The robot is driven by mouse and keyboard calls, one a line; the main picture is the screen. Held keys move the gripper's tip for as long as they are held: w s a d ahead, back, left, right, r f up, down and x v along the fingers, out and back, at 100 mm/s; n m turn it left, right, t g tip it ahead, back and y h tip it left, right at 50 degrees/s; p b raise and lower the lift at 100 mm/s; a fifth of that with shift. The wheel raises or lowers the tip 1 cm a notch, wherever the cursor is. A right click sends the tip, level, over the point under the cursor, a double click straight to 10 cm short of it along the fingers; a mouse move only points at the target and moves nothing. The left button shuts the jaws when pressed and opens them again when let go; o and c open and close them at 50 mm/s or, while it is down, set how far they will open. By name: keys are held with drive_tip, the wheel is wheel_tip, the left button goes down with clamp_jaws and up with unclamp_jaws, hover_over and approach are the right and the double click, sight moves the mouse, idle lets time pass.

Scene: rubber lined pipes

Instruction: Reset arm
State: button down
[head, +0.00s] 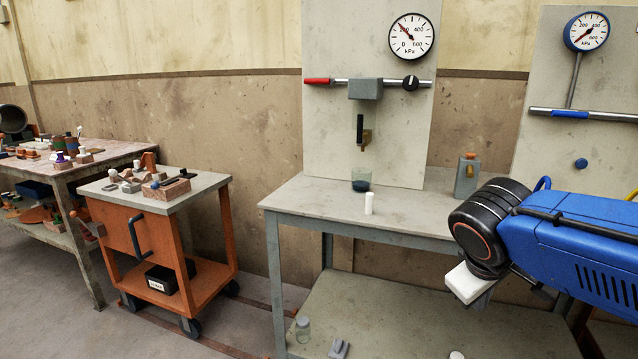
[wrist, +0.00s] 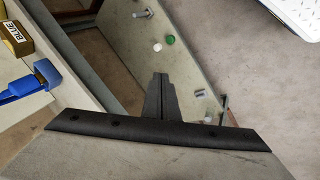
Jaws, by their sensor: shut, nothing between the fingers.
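My arm reaches in from the right of the head view, blue with a black joint. My gripper's fingertips cannot be made out there. In the wrist view my gripper (wrist: 160,88) is in the lower middle, its dark fingers together with nothing between them. Beyond the fingers lie a lower grey shelf and the floor. No object touches the fingers that I can see.
An orange cart (head: 133,236) stands left. Gauges hang on the panels behind. Floor between cart and bench is open.

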drive_tip(key=s+a+f+m+y, duration=0.1)
drive_tip(key=s+f+m+y, duration=0.2)
drive_tip(key=s+f, duration=0.4)
drive_tip(key=shift+s+f+m+y, duration=0.15)
drive_tip(key=shift+s+m+y, duration=0.25)
drive_tip(key=shift+s+m, duration=0.7)
drive_tip(key=shift+s+a, duration=0.1)
drive_tip(key=shift+s, duration=0.1)
